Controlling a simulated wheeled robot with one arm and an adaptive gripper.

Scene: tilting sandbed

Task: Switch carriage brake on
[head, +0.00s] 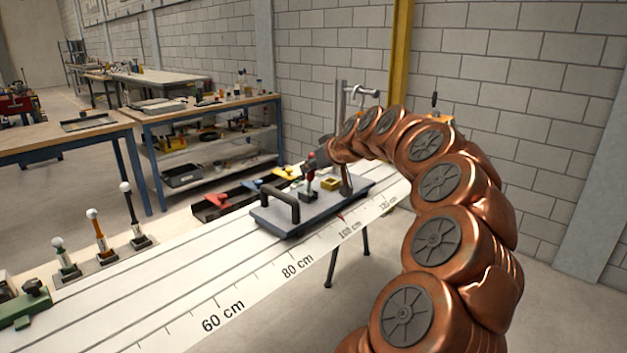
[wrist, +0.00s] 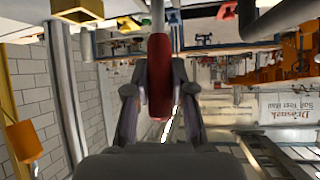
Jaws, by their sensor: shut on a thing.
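The carriage (head: 268,222) is a grey plate sitting on the white rail at about the 100 cm mark. A red-handled lever (head: 311,166) stands roughly upright on its top. My gripper (head: 317,158) comes down from the right and is shut on this lever. In the wrist view the red handle (wrist: 160,85) lies between the two fingers of my gripper (wrist: 160,95), its shaft running up toward the top edge. My fingers partly hide the handle in the head view. No marking showing the brake's state is readable.
The carriage also bears a black handle (head: 276,197) and a small yellow block (head: 331,184). The white rail (head: 205,278) carries a cm scale. Several ball-topped levers, among them an orange one (head: 98,232), stand at left. A workbench (head: 205,108) is behind. A block wall is at right.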

